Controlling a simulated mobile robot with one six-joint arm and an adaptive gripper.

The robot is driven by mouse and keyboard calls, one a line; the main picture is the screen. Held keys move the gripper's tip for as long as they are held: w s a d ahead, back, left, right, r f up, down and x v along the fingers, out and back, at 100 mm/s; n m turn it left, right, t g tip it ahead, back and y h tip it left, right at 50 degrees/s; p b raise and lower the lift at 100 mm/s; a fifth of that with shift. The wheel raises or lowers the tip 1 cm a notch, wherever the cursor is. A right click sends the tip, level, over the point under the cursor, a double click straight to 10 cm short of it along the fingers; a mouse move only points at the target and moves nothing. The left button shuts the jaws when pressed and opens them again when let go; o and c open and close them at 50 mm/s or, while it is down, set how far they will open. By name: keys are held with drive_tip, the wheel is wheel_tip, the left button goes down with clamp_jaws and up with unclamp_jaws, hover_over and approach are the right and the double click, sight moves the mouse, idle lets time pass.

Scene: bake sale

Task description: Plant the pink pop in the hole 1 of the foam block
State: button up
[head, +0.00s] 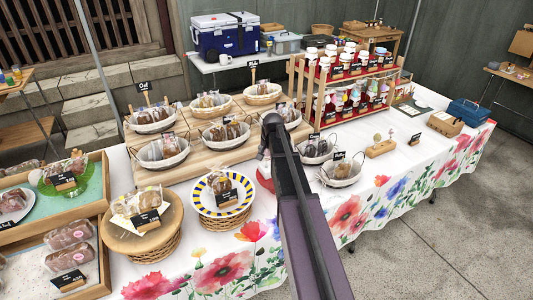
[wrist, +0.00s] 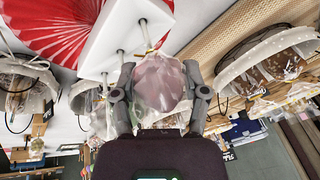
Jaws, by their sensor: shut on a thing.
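In the wrist view my gripper (wrist: 160,92) is shut on the pink pop (wrist: 160,80), a pale pink wrapped ball held between the two fingers. A white foam block (wrist: 118,30) shows just beyond the pop, with several thin pale stick-like or hole-like marks along its face. I cannot tell which mark is hole 1. A thin stick shows between the pop and the block; whether it touches the block is not clear. In the head view my dark arm (head: 300,210) covers most of the gripper area, and the pop and the block cannot be made out there.
Wire baskets of wrapped goods stand close by, such as one basket (head: 341,172) right of my arm. A yellow-rimmed plate (head: 197,197) is to its left. A wooden rack of jars (head: 300,95) stands behind.

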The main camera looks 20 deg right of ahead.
drive_tip(key=shift+f, duration=0.2)
drive_tip(key=o, duration=0.8)
drive_tip(key=shift+r, duration=0.15)
wheel_tip(320, 180, up, 10)
drive_tip(key=p, duration=0.9)
drive_tip(key=shift+p, duration=0.35)
idle(0.6)
drive_tip(key=s+a+n+g, duration=0.1)
drive_tip(key=s+a+n, duration=0.2)
drive_tip(key=s+a, duration=0.4)
drive_tip(key=s+a+f+n+g, duration=0.1)
drive_tip(key=s+a+n, duration=0.2)
drive_tip(key=s+a, duration=0.5)
drive_tip(key=s+a+n+g, duration=0.1)
drive_tip(key=s+a+n, duration=0.1)
drive_tip(key=s+a, duration=0.5)
drive_tip(key=shift+s+a+f+n+g, duration=0.1)
drive_tip(key=shift+s+n+g, duration=0.1)
drive_tip(key=shift+s, duration=0.9)
drive_tip(key=shift+s+a+f+n+g, duration=0.1)
drive_tip(key=shift+s+n+g, duration=0.1)
drive_tip(key=shift+s, duration=0.9)
